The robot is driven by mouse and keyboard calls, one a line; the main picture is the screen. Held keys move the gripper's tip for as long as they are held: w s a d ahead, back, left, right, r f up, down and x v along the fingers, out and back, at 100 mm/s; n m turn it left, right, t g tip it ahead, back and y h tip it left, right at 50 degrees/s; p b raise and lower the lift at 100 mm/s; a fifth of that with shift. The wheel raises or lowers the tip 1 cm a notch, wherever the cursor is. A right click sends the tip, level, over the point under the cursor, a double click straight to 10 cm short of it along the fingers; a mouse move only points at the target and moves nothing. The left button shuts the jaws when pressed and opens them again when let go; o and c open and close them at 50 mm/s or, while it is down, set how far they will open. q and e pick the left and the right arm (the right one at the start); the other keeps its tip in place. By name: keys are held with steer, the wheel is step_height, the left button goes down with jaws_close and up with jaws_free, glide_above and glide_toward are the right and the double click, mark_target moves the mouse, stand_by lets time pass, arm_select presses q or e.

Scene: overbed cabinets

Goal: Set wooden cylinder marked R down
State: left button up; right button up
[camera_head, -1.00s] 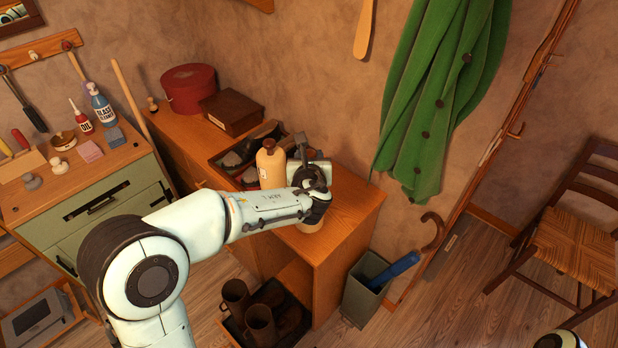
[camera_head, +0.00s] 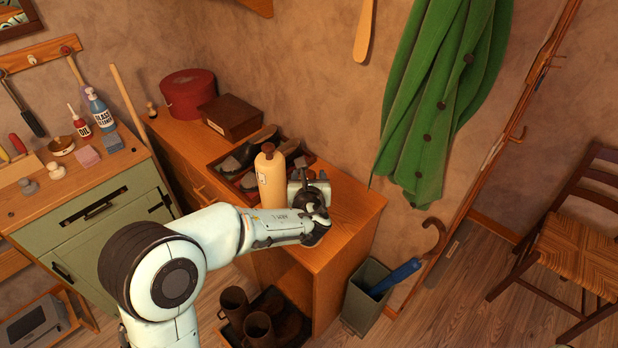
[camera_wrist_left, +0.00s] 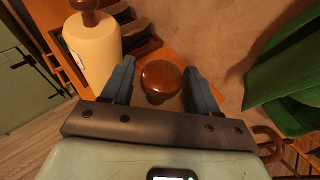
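My left gripper (camera_head: 318,203) is over the front right part of the wooden cabinet top (camera_head: 352,208). In the left wrist view its two fingers (camera_wrist_left: 160,84) stand on either side of a wooden cylinder with a round dark brown knob (camera_wrist_left: 162,77). In the head view the gripper and wrist cover most of this cylinder. No letter R is readable. A cream cylinder with a brown knob (camera_head: 271,180) stands upright just left of the gripper; it also shows in the left wrist view (camera_wrist_left: 92,45). My right gripper is out of view.
An open tray with shoes (camera_head: 232,172), a brown box (camera_head: 231,116) and a red round box (camera_head: 187,93) stand behind. A green coat (camera_head: 435,100) hangs at right. A grey bin (camera_head: 362,300) stands below the cabinet's right end. Cabinet top right of the gripper is clear.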

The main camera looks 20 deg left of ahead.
arm_select(q)
steer(key=shift+s+d+r, duration=0.1)
steer(key=shift+r, duration=0.2)
steer(key=v, duration=1.2)
steer(key=s+d+f+n+g+h, duration=0.1)
steer(key=s+f+n+g, duration=0.15)
steer(key=f, duration=0.75)
steer(key=s+d+f+n+g+h, duration=0.15)
steer(key=f+g, duration=0.25)
steer(key=f, duration=0.5)
steer(key=s+d+f+n+g+h, duration=0.2)
steer(key=s+f+n+g+h, duration=0.1)
steer(key=s+f+n, duration=0.8)
steer(key=s+d+f+n+g+h, duration=0.3)
steer(key=s+f+n, duration=0.9)
steer(key=f+n, duration=0.6)
steer(key=shift+s+n+g+h+b, duration=0.25)
steer(key=shift+n+g+h, duration=0.25)
steer(key=shift+n, duration=0.5)
